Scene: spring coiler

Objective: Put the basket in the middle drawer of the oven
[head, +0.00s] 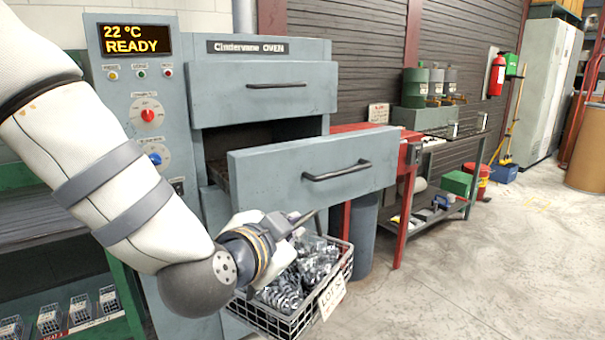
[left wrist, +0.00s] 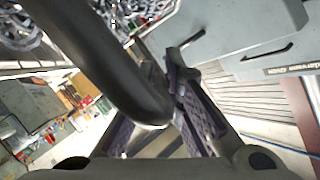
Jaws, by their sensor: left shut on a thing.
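The grey oven (head: 145,200) stands at the left of the head view. Its middle drawer (head: 270,180) is pulled out, with a dark handle on its front. The wire basket (head: 345,272) is full of metal springs and carries a white lot tag. It hangs low in front of the oven, below the level of the middle drawer's front. My left gripper (head: 290,222) is shut on the basket's dark handle, above the springs. The thick curved handle and my gripper fingers (left wrist: 185,110) show in the left wrist view. My right gripper is in neither view.
The top drawer (head: 262,90) is closed. A red bench (head: 375,150) and a grey bin (head: 362,240) stand just right of the open drawer. A rack with small baskets (head: 80,312) is at the lower left.

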